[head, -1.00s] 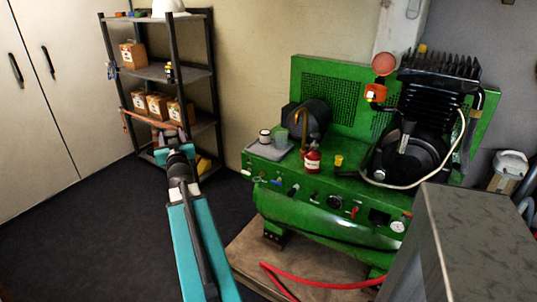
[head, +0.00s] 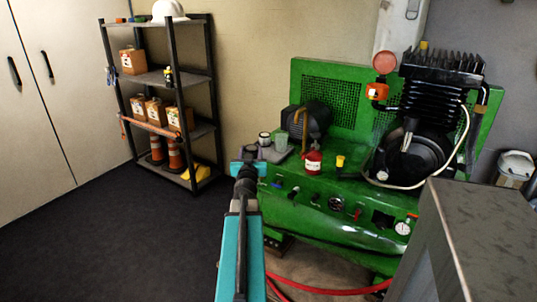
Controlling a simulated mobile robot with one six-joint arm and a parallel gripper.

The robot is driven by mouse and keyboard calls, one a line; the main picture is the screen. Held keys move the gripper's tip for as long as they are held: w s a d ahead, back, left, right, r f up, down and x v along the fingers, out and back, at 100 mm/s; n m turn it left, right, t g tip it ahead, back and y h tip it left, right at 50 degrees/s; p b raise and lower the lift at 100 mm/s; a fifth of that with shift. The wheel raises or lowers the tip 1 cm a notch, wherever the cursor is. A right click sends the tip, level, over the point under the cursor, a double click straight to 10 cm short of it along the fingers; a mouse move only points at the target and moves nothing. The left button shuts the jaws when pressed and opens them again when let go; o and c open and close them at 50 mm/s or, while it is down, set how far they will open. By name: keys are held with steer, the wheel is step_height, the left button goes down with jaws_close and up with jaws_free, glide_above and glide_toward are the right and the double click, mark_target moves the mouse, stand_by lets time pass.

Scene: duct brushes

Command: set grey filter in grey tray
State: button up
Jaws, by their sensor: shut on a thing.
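My gripper (head: 249,157) is at the left end of the green compressor, seen from behind. It is shut on a small grey thing, taken to be the grey filter (head: 250,150); the fingers and wrist hide most of it. The grey tray (head: 279,156) lies on the compressor's top at the left. Its left part is hidden behind my gripper. A dark cylinder with a pale top (head: 264,139) and a pale green cup (head: 281,141) stand at the tray. I cannot tell whether the held filter touches the tray.
A brass-coloured pipe (head: 304,130), a red bottle (head: 313,162) and a yellow fitting (head: 340,161) stand right of the tray. A grey cabinet (head: 482,235) is in the right foreground. A shelf rack (head: 172,78) stands at the back left. The floor at left is clear.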

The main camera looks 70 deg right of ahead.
steer(key=shift+d, duration=0.1)
steer(key=shift+s+f+b+x, duration=0.2)
steer(key=shift+b+x, duration=0.35)
steer(key=shift+x, duration=2.1)
steer(key=shift+s+f+b+x, duration=0.1)
steer(key=shift+f+b+x, duration=0.3)
steer(key=shift+x, duration=2.2)
steer(key=shift+s+f+b+x, duration=0.15)
steer(key=shift+b+x, duration=0.5)
steer(key=shift+x, duration=2)
steer(key=shift+d, duration=0.15)
steer(key=shift+f+b, duration=1.75)
steer(key=shift+b, duration=0.1)
steer(key=shift+f, duration=0.1)
steer(key=o, duration=1)
